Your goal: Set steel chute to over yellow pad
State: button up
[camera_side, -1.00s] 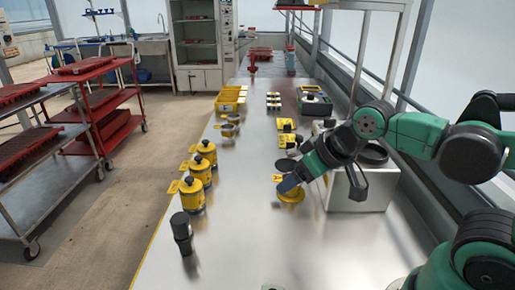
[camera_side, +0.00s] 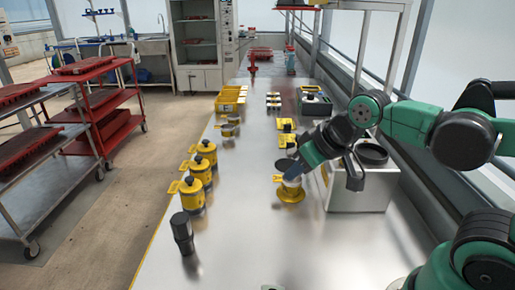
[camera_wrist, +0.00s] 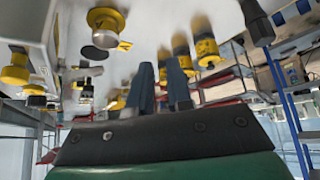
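A round yellow piece (camera_side: 289,195) with a pale metallic middle stands on the steel bench, left of a box-shaped metal unit. It also shows at the top of the wrist view (camera_wrist: 106,20). I cannot tell whether this metallic part is the steel chute, nor which yellow piece is the pad.
The metal unit (camera_side: 360,195) with a round black top stands close on the right. Several yellow lidded canisters (camera_side: 195,191) and a black cylinder (camera_side: 182,235) line the left edge.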

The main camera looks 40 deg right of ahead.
jog(key=w+d+r+m, duration=0.1)
jog(key=w+d+r, duration=0.1)
jog(key=w+d+r+m+g, duration=0.1)
jog(key=w+d+r, duration=0.1)
jog(key=w, duration=0.1)
jog(key=w+d+r+m+h, duration=0.1)
jog(key=w+d+r, duration=0.1)
jog(key=w+d, duration=0.1)
jog(key=shift+w+r+g, duration=0.1)
jog(key=shift+w+g, duration=0.05)
jog(key=shift+g, duration=0.25)
grip_shut()
jog(key=w+d+m+g, duration=0.2)
jog(key=w+d, duration=0.4)
jog(key=d, duration=0.4)
jog(key=shift+d+r+m+h, duration=0.15)
jog(key=shift+m+h, duration=0.15)
jog(key=shift+m, duration=0.1)
jog(key=shift+w, duration=0.15)
notch_tip(320, 180, down, 10)
jog(key=shift+s+a+r, duration=0.2)
jog(key=shift+s+r, duration=0.05)
jog(key=shift+s, duration=0.1)
